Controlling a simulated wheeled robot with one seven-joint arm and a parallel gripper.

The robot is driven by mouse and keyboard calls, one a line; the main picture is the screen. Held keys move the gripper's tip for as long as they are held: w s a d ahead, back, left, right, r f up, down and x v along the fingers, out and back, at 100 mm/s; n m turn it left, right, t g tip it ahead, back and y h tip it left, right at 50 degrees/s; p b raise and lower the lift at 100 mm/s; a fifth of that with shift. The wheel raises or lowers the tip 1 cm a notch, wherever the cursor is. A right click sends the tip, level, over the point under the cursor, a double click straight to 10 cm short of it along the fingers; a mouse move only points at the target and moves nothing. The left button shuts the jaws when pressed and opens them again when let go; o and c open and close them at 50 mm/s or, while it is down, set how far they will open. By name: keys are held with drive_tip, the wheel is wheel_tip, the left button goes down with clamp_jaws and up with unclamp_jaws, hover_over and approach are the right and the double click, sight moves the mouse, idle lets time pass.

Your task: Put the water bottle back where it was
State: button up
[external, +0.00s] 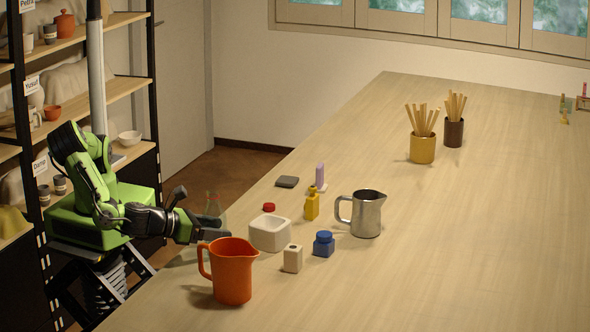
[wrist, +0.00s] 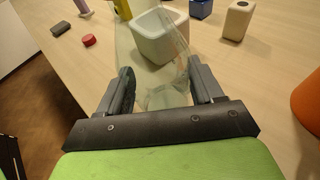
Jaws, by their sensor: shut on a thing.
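The water bottle, a clear see-through one (wrist: 165,84), stands between the two fingers of my gripper (wrist: 162,80) in the wrist view, and the fingers are shut on it. In the external view the bottle (external: 212,204) shows faintly just behind my gripper (external: 212,232), near the left edge of the table. The arm partly hides its lower part. I cannot tell whether its base touches the table. A small red cap (external: 269,207) lies on the table near it.
A white square bowl (external: 270,235) is just beyond the bottle. An orange jug (external: 231,272) stands close in front of my gripper. A beige block (external: 292,259), blue jar (external: 324,244), yellow bottle (external: 312,205), grey block (external: 287,182) and steel pitcher (external: 367,214) stand around.

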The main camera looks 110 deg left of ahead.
drive_tip(key=o, duration=1.2)
drive_tip(key=shift+f, duration=0.1)
drive_tip(key=p+v, duration=0.1)
drive_tip(key=v, duration=1.1)
drive_tip(key=shift+r+p, duration=0.3)
